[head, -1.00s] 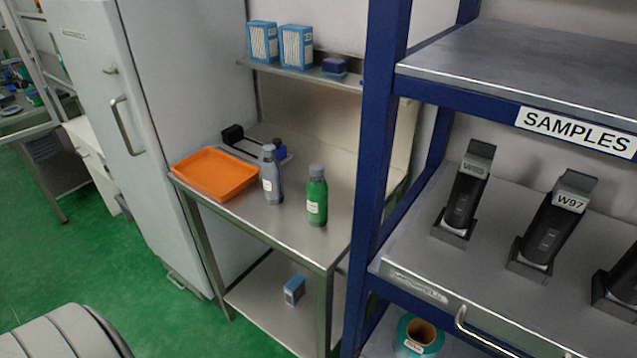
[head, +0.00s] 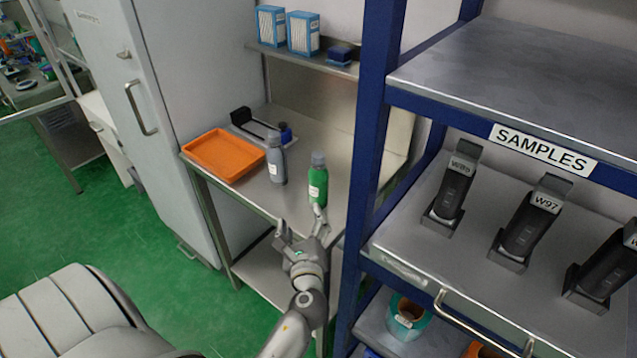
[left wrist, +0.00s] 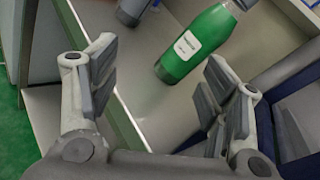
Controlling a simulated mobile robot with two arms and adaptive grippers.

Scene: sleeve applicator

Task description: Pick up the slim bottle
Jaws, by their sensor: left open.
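Two bottles stand upright on the steel table (head: 318,128). One is a grey bottle (head: 276,163) with a white label, the other a green bottle (head: 317,184) with a grey cap and white label; I cannot tell for sure which is the slim one. My left gripper (head: 301,224) is open and empty at the table's front edge, just in front of the green bottle and apart from it. In the left wrist view the green bottle (left wrist: 204,42) lies ahead beyond the open fingers (left wrist: 160,78), towards the right one. The grey bottle (left wrist: 132,9) is cut off at the top.
An orange tray (head: 222,155) sits left of the bottles. A black device and a small blue-capped item (head: 285,133) are behind the grey bottle. A blue rack post (head: 370,150) rises close right of the green bottle. A shelf with boxes (head: 303,33) hangs above the table.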

